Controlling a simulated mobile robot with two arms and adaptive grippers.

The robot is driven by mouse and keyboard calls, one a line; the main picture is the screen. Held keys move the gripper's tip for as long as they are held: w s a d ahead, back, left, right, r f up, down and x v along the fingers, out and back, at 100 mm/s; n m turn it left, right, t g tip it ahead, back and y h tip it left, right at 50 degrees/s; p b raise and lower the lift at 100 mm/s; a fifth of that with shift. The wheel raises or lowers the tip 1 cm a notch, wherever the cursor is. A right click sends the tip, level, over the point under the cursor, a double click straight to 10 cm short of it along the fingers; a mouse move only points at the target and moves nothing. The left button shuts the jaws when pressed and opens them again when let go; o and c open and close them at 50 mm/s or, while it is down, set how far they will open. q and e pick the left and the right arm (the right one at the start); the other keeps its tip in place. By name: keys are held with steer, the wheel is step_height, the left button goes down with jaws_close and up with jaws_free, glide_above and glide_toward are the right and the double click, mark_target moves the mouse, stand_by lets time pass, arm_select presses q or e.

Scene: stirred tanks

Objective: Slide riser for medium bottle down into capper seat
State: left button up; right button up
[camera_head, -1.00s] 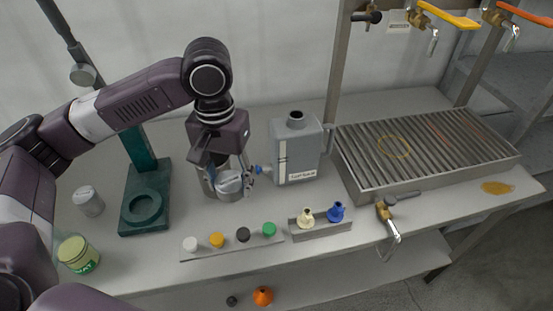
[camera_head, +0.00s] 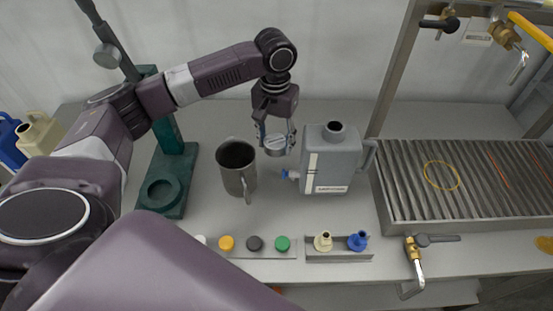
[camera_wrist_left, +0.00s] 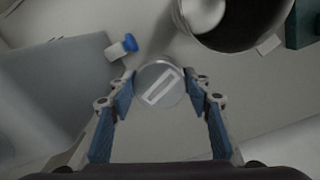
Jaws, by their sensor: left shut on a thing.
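The riser (camera_head: 275,147) is a short grey cylinder with a pale label on top. My left gripper (camera_head: 275,141) is shut on it, holding it behind the metal pitcher and left of the grey canister. The wrist view shows the riser's round labelled top (camera_wrist_left: 160,85) between the two fingertips (camera_wrist_left: 160,92). Whether it is the medium-bottle riser cannot be read. The capper seat (camera_head: 162,193) is the dark green ring on the base of the green stand, left of the pitcher and apart from the riser. My right gripper is not in view.
The open metal pitcher (camera_head: 238,172) stands between the riser and the green stand (camera_head: 170,135). The grey canister (camera_head: 331,160) with its blue-tipped tap is just right of the gripper. Coloured caps (camera_head: 254,243) line the front edge. A ribbed drain rack (camera_head: 400,200) is at right.

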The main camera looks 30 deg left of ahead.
arm_select(q)
glide_above(276, 169)
step_height(276, 169, down, 4)
steer(key=shift+f, duration=0.4)
step_height(276, 169, down, 3)
steer(key=shift+f+p, duration=0.2)
steer(key=shift+p, duration=0.3)
steer(key=shift+f, duration=0.25)
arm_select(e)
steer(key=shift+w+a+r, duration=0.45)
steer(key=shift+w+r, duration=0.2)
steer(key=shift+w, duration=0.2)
arm_select(q)
steer(key=shift+f, duration=0.1)
steer(key=o, duration=1.2)
steer(key=shift+o, duration=0.4)
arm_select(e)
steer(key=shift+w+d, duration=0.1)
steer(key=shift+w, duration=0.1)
